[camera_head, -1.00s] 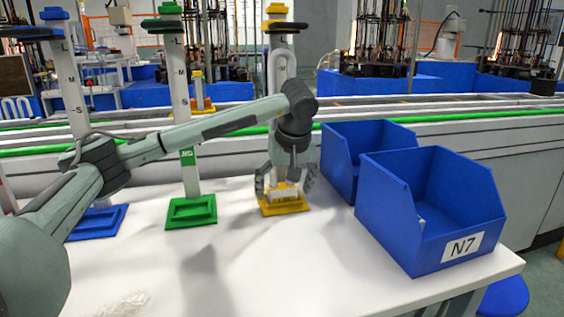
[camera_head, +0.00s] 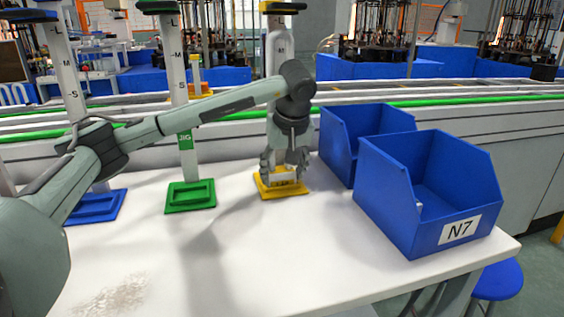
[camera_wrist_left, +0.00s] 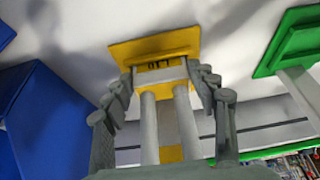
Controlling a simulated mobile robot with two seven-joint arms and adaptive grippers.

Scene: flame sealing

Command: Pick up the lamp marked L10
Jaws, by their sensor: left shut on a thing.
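A pale lamp with two white tubes (camera_wrist_left: 150,125) and a white base (camera_wrist_left: 160,76) is at the yellow jig stand in the left wrist view. Dark marks show by its base, too small to read as L10. My left gripper (camera_head: 285,168) reaches down over the yellow stand's foot (camera_head: 279,190). In the left wrist view its fingers (camera_wrist_left: 162,80) lie on both sides of the lamp's base, shut on it. The base looks low, at the yellow foot; I cannot tell whether they touch. My right gripper is not in view.
A green jig stand (camera_head: 190,196) and a blue one (camera_head: 96,206) stand to the left. Two blue bins stand to the right, the front one (camera_head: 425,200) labelled N7 and another (camera_head: 340,145) behind it.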

